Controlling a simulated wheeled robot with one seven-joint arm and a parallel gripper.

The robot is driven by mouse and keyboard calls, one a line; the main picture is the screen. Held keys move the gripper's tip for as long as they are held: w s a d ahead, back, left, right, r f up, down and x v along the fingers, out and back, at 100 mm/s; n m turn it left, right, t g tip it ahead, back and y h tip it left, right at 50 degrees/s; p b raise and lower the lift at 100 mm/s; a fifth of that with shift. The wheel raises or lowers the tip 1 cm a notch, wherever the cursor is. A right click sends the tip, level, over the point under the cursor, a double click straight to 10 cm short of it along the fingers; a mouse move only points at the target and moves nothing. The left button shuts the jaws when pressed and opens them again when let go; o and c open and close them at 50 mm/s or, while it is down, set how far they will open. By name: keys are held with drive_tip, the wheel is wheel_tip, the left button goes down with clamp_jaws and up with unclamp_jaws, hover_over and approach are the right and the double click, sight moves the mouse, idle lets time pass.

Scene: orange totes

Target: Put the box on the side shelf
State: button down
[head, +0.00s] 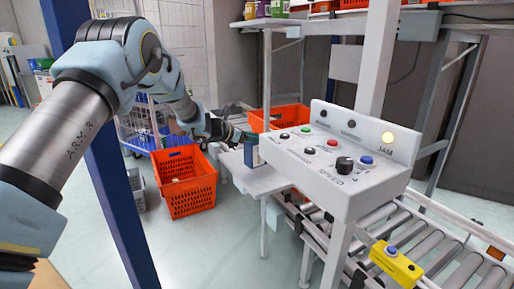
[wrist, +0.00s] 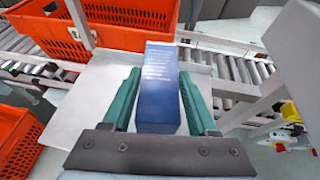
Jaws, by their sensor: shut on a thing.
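A blue box (wrist: 160,88) with pale print stands between the two green fingers of my gripper (wrist: 159,78) in the wrist view. My gripper is shut on it. In the head view the box (head: 251,155) shows as a small blue and white block beside the control panel, with my gripper (head: 246,138) at its top. The side shelf (wrist: 88,95) is a flat pale plate beneath the box; it also shows in the head view (head: 262,181). The box is over the shelf; I cannot tell whether its underside touches it.
A white control panel (head: 338,160) with buttons stands close right of the box. A roller conveyor (head: 440,235) runs at lower right. An orange tote (head: 185,185) sits left of the shelf, and another (head: 285,117) sits behind it. A blue post (head: 115,190) stands near my arm.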

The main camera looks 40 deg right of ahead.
sight(257, 146)
drive_tip(key=shift+f, duration=1.65)
drive_tip(key=shift+f, duration=0.15)
drive_tip(key=shift+c, duration=0.9)
unclamp_jaws()
drive_tip(key=b+v, duration=0.2)
drive_tip(key=v, duration=1)
